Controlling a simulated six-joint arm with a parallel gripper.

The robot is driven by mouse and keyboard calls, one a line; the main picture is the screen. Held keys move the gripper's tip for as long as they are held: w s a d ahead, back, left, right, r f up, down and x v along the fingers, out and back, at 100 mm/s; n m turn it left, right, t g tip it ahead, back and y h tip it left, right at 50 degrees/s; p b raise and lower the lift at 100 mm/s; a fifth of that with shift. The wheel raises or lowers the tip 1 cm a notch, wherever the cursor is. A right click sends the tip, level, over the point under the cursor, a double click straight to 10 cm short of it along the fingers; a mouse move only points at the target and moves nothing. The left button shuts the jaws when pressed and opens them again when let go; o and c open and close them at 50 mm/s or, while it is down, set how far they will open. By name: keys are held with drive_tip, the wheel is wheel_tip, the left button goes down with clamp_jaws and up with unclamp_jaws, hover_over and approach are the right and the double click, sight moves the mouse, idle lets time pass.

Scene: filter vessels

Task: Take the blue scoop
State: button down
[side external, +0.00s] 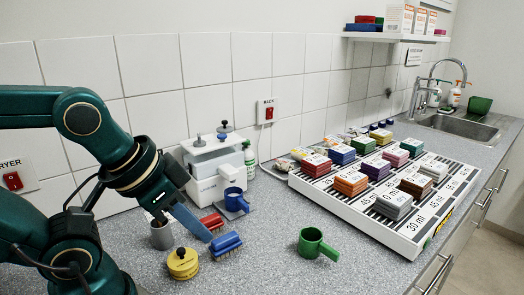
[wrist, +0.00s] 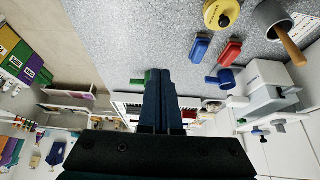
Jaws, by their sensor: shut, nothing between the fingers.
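The blue scoop (side external: 234,197) is a small cup with a handle. It sits on a dark base in front of the white apparatus, behind and right of my gripper. It also shows in the wrist view (wrist: 224,79), right of my fingers and apart from them. My gripper (side external: 208,237) is shut and empty, its long blue fingers slanting down to the right. In the wrist view the shut fingers (wrist: 159,74) point up the picture. In the side view the fingertips overlap the brushes; I cannot tell whether they touch.
A red brush (side external: 211,221) and a blue brush (side external: 226,243) lie near the fingertips. A yellow lidded pot (side external: 183,264) and a grey cup (side external: 161,237) stand left. A green scoop (side external: 312,242) is right. A white rack (side external: 408,239) of colored blocks fills the right counter.

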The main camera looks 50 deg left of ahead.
drive_tip(key=c, duration=0.8)
unclamp_jaws()
drive_tip(key=w+a+r+n+y, duration=0.25)
drive_tip(key=w+r+n, duration=0.2)
drive_tip(key=n, duration=0.25)
drive_tip(key=n+g+y, duration=0.2)
drive_tip(key=n+g, duration=0.2)
drive_tip(key=n, duration=0.6)
hover_over(242, 201)
drive_tip(key=d, duration=0.4)
wheel_tip(242, 201, down, 7)
drive_tip(key=shift+g, duration=0.6)
drive_tip(key=x, duration=0.6)
drive_tip(key=shift+f, duration=0.45)
drive_tip(key=shift+x, duration=2.6)
